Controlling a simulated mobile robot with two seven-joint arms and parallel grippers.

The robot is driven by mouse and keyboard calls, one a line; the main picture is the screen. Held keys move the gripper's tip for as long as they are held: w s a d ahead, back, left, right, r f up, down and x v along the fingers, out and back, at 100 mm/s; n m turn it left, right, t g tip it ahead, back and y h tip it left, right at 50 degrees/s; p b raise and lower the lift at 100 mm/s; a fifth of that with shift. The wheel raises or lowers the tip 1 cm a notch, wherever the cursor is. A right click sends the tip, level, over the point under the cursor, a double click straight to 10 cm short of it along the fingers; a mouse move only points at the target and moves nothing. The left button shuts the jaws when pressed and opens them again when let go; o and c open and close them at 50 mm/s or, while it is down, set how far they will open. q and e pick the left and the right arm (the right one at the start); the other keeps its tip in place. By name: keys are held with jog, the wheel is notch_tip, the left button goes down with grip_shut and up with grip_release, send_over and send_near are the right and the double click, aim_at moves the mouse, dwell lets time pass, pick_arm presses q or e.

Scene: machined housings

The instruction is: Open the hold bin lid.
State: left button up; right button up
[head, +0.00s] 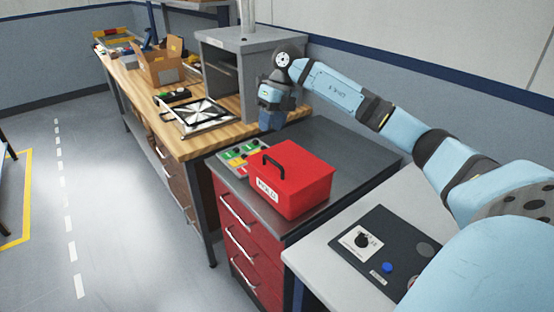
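The hold bin is a red box (305,197) with a white label on its front that seems to read "HOLD". It stands on the dark top of a red drawer cabinet. Its red lid (298,162) is down and looks closed, with a black arched handle (271,160) near its left edge. My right gripper (271,122) hangs pointing down, beyond the bin and apart from it. Its fingertips are too small and turned to tell open from shut. My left gripper is not in view.
A panel with coloured squares (237,154) lies left of the bin. A grey cabinet (233,45) stands behind on the wooden bench, with a cardboard box (160,68) farther back. A dark control panel (362,255) is at front right. The cabinet top right of the bin is clear.

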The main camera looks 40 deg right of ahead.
jog(key=d+r+h, duration=0.1)
jog(key=d+r, duration=0.1)
jog(key=d, duration=0.2)
jog(key=shift+m, duration=0.4)
jog(key=x, duration=1.3)
jog(key=shift+s+f, duration=0.15)
jog(key=shift+f, duration=0.25)
grip_shut()
